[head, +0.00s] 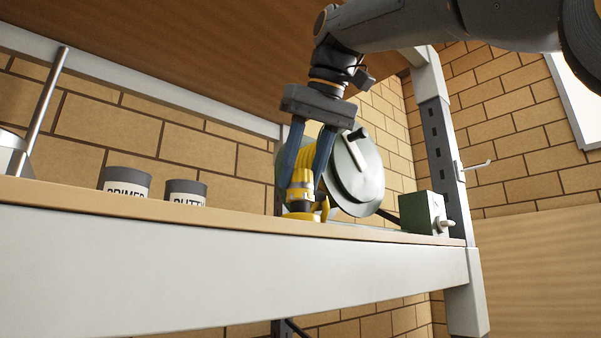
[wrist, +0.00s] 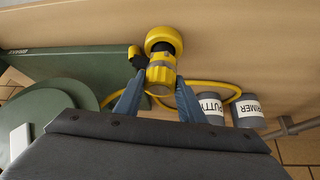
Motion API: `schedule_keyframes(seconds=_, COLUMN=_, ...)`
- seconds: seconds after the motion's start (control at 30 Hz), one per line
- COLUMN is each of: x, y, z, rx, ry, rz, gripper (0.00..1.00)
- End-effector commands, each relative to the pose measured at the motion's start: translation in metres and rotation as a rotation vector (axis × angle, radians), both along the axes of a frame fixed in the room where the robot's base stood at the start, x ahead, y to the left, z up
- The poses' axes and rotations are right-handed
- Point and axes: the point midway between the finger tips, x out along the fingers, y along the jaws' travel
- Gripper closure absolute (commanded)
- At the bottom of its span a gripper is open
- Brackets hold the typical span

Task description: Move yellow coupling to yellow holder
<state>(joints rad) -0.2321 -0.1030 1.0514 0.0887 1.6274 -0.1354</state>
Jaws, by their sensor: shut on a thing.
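The yellow coupling (head: 301,177), with a grey band, is upright between the blue fingers of my gripper (head: 306,190), which is shut on it. In the wrist view the coupling (wrist: 161,76) sits between the fingertips (wrist: 160,88). Directly below it, a round yellow base (head: 303,216) with a dark neck stands on the shelf; it looks like the yellow holder and also shows in the wrist view (wrist: 163,36). The coupling is in line with the neck and looks to meet it. I cannot tell whether it is fully seated.
A yellow hose (wrist: 232,87) loops beside the coupling. A green reel (head: 357,172) stands behind my gripper, with a green box (head: 420,213) to its right. The primer can (head: 124,184) and putty can (head: 186,194) are at left. The shelf's front edge (head: 200,270) is close.

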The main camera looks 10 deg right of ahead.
Motion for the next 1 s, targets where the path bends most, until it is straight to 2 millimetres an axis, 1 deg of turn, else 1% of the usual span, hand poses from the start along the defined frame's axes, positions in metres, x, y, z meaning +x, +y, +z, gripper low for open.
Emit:
schedule_keyframes(seconds=0.8, x=0.0, y=0.0, z=-0.015, rx=0.0, ry=-0.001, rz=0.0, gripper=1.0)
schedule_keyframes(seconds=0.97, x=0.0, y=0.0, z=-0.014, rx=0.001, ry=-0.002, rz=0.0, gripper=1.0)
schedule_keyframes(seconds=1.0, x=0.0, y=0.0, z=-0.014, rx=0.001, ry=-0.002, rz=0.0, gripper=0.58)
